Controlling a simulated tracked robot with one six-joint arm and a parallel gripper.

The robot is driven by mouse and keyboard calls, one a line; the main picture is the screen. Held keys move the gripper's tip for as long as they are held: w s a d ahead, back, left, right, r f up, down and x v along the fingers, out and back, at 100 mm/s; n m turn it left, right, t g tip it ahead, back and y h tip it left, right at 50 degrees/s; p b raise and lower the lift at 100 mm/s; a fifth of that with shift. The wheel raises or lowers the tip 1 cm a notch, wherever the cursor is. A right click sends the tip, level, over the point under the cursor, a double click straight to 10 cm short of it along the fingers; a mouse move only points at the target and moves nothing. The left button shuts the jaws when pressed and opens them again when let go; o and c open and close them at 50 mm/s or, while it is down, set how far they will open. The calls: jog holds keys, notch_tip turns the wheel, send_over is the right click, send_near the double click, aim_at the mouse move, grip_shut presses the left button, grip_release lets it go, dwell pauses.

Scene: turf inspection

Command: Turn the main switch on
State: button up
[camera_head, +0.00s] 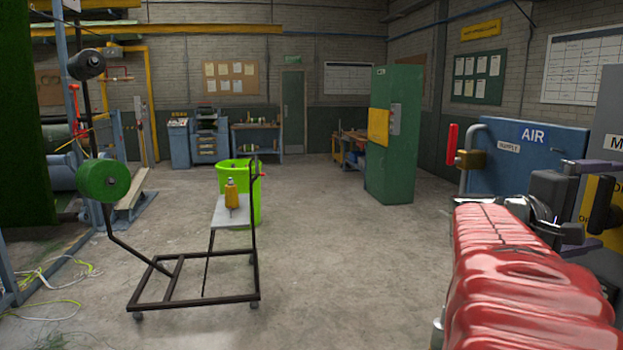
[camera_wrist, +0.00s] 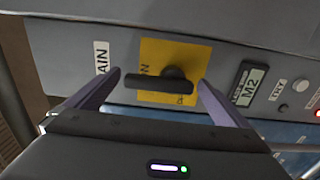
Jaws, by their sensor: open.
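The main switch is a black rotary handle (camera_wrist: 160,84) on a yellow plate (camera_wrist: 153,54) in the wrist view. Its bar lies across the picture, roughly from one finger towards the other. An "ON" mark shows at the plate's left side; lettering at the lower right is partly hidden. My gripper (camera_wrist: 160,77) is open, with one purple finger on each side of the handle and a gap visible at each side. Contact is not visible. In the head view the yellow plate (camera_head: 590,198) is at the right edge, largely covered by my gripper.
The switch is on a grey cabinet (camera_head: 613,105). A blue AIR panel (camera_head: 540,160) with a red-handled valve stands close by. A wheeled frame (camera_head: 195,301) stands left on open floor.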

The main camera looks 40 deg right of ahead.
jog(key=v, duration=0.6)
jog(key=shift+a, duration=0.2)
jog(key=shift+w, duration=0.1)
jog(key=shift+f, duration=0.15)
jog(key=w+a+f+n+t+y, duration=0.2)
jog(key=w+a+f+t+y, duration=0.5)
jog(key=w+a+f, duration=1)
jog(key=a+f+n+t+y, duration=0.1)
jog(key=a+f+t+y, duration=0.2)
jog(key=a, duration=1.2)
jog(key=a+f+n+t+y, duration=0.1)
jog(key=a+f+t+y, duration=0.2)
jog(key=a, duration=1.2)
notch_tip(320, 180, down, 6)
jog(key=y, duration=0.3)
jog(key=shift+w+a+f+n, duration=0.15)
jog(key=shift+a+f+n, duration=0.05)
jog(key=shift+n, duration=0.2)
